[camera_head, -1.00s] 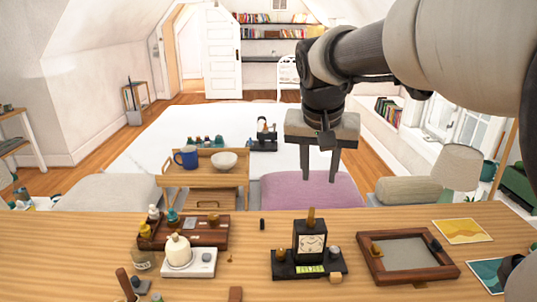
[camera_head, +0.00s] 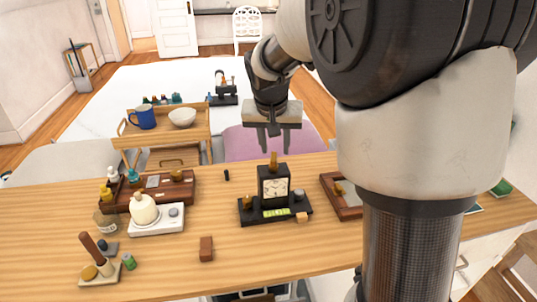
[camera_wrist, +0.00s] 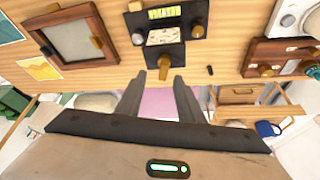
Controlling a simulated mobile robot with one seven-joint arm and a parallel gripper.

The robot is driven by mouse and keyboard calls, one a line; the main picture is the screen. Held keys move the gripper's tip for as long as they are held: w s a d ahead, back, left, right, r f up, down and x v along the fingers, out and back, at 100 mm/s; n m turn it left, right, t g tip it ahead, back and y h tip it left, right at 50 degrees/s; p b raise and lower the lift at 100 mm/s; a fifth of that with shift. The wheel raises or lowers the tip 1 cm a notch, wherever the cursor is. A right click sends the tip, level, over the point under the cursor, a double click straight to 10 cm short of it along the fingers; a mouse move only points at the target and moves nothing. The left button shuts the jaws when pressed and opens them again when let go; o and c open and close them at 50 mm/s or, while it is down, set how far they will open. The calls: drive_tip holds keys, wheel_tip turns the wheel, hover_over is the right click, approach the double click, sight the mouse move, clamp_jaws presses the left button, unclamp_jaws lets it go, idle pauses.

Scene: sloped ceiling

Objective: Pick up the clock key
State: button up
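A dark mantel clock (camera_head: 274,186) with a pale square face stands on a black base (camera_head: 261,215) on the wooden table. A small brass piece (camera_head: 273,160) stands upright on the clock's top; it also shows in the wrist view (camera_wrist: 163,67). A brass knob-like piece (camera_head: 247,204) sits on the base left of the clock. I cannot tell for sure which piece is the clock key. My gripper (camera_head: 274,150) is open and empty, pointing down beyond the clock near the table's far edge. In the wrist view its fingertips (camera_wrist: 158,75) are apart, with the clock ahead.
A wood-framed tray (camera_head: 341,208) lies right of the clock, partly hidden by my arm. A white unit (camera_head: 157,222) with a cream bottle and a brown case (camera_head: 150,190) stand left. A small dark piece (camera_head: 226,175) and a reddish block (camera_head: 206,249) lie on open tabletop.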

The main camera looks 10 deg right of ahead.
sight(273, 157)
drive_tip(key=x, duration=0.4)
drive_tip(key=shift+a+f, duration=0.3)
drive_tip(key=shift+f, duration=0.05)
drive_tip(key=shift+c, duration=0.2)
clamp_jaws()
drive_tip(key=shift+r, duration=0.1)
